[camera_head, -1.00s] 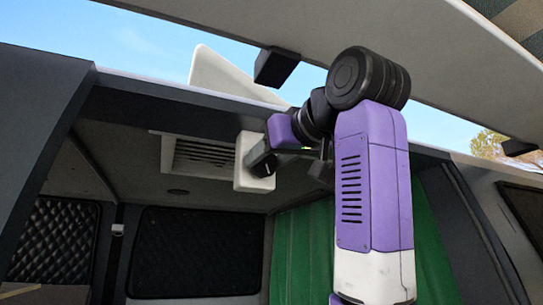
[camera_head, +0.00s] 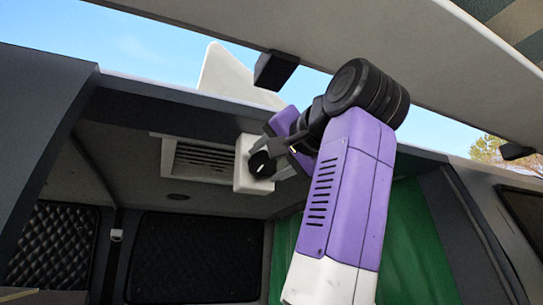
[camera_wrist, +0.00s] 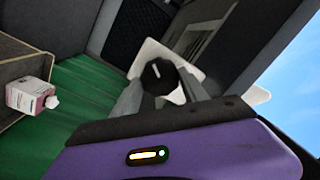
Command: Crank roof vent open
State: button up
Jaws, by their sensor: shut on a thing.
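The roof vent's slatted grille (camera_head: 204,160) is set in the van ceiling. Its white lid (camera_head: 226,74) stands tilted up above the roof edge. A white crank box (camera_head: 243,178) hangs at the grille's right end, with a round black knob (camera_head: 262,164) on its face. In the wrist view the knob (camera_wrist: 159,77) sits between my two grey fingers, in front of the white box (camera_wrist: 146,52). My gripper (camera_wrist: 160,88) is shut on the knob. In the head view my gripper (camera_head: 273,154) reaches it from the right, its fingertips partly hidden.
The raised tailgate (camera_head: 390,50) spans overhead, close above my arm. A green curtain (camera_head: 420,240) hangs to the right inside. The van's roof edge (camera_head: 170,92) runs just above the crank box.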

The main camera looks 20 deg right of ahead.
jog(key=m, duration=0.4)
jog(key=shift+s+a+r+m, duration=0.1)
jog(key=shift+s+r+m, duration=0.05)
jog(key=shift+r+m, duration=0.2)
jog(key=shift+f+m+t+h+p, duration=0.1)
jog(key=shift+m+t+h+p, duration=0.25)
jog(key=shift+m, duration=1.7)
jog(key=o, duration=1.4)
jog(key=shift+c, duration=0.2)
jog(key=shift+f, duration=0.15)
jog(key=s+b, duration=0.2)
jog(key=s, duration=0.6)
jog(key=shift+f+b, duration=0.25)
jog(key=shift+b, duration=0.1)
